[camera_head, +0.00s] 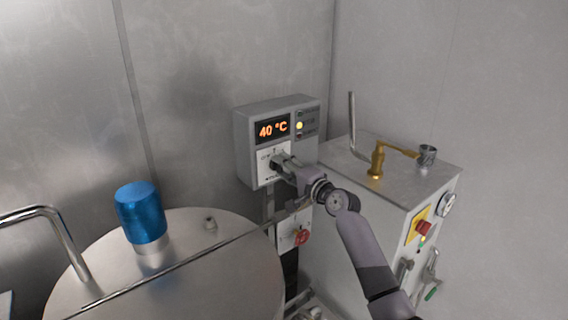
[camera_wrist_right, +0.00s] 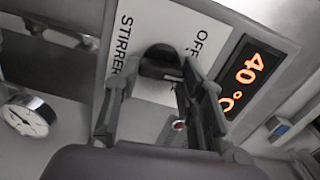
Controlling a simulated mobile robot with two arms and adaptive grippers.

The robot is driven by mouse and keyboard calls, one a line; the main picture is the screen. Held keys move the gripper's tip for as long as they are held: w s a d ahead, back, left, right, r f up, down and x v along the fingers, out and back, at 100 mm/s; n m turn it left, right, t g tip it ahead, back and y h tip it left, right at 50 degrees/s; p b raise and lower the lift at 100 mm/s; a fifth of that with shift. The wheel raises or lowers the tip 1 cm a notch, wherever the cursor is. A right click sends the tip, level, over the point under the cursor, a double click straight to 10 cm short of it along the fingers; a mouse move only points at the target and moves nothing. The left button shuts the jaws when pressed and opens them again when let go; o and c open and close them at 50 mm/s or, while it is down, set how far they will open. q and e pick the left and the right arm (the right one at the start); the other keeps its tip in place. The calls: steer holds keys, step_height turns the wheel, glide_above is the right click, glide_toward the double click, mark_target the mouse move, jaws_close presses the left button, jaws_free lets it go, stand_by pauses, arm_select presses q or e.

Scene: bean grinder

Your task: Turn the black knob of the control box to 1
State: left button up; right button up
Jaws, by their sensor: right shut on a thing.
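The black knob (camera_wrist_right: 160,60) sits on a white plate with the words STIRRER and OFF. My right gripper (camera_head: 279,163) is at the plate, shut on the knob, with its fingers either side of it in the right wrist view (camera_wrist_right: 158,82). In the head view the gripper hides most of the knob. I cannot read the knob's setting. My left gripper is not in view.
A steel vessel lid (camera_head: 200,275) with a blue cylinder (camera_head: 141,212) stands at the lower left. A red switch (camera_head: 301,237) is below the box. A grey cabinet (camera_head: 345,225) with a brass fitting (camera_head: 376,160) stands to the right, close to my arm.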

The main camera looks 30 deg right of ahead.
steer(key=shift+f+m, duration=0.15)
steer(key=shift+m, duration=0.45)
steer(key=o, duration=1.1)
steer(key=shift+d, duration=0.1)
steer(key=shift+o, duration=0.2)
steer(key=s, duration=1.2)
steer(key=shift+d, duration=0.4)
